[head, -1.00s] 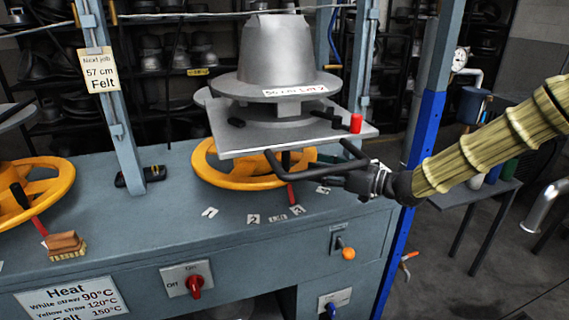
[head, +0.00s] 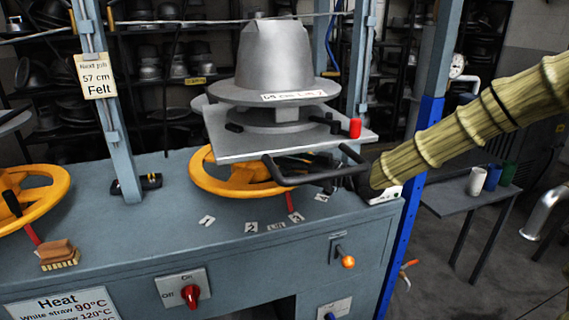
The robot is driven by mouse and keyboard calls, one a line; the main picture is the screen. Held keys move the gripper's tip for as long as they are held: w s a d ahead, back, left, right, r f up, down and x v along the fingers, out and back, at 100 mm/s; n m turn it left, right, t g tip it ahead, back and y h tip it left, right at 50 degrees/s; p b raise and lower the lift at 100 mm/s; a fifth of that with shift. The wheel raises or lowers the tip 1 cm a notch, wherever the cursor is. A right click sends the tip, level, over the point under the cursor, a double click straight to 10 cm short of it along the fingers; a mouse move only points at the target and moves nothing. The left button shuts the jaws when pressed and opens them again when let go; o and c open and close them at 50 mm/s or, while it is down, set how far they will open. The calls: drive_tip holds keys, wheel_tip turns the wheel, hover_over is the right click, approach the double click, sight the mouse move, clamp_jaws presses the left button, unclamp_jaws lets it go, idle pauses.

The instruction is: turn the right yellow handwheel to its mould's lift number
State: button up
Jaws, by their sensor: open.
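The right yellow handwheel (head: 215,180) lies flat on the blue-grey bench, partly hidden by the mould's plate and my gripper. A red pointer (head: 290,201) shows below its rim, near the number tag 3 (head: 296,217). Tags 1 (head: 207,221) and 2 (head: 251,227) are to the left; another tag (head: 321,198) is to the right, its number unclear. The silver hat mould (head: 272,60) stands above the wheel. Its label (head: 293,96) seems to end in "Lift 2"; its size is blurred. My gripper (head: 306,154) is open, at the wheel's right side under the plate; contact is unclear.
The grey plate (head: 230,148) overhangs the wheel, with a red cylinder (head: 355,128) at its right corner. A blue post (head: 405,190) stands right of the bench. Another yellow handwheel (head: 50,190) and a brush (head: 58,255) are at left.

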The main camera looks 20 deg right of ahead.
drive_tip(key=shift+w+a, duration=0.25)
drive_tip(key=shift+a, duration=0.1)
clamp_jaws()
drive_tip(key=shift+a, duration=0.1)
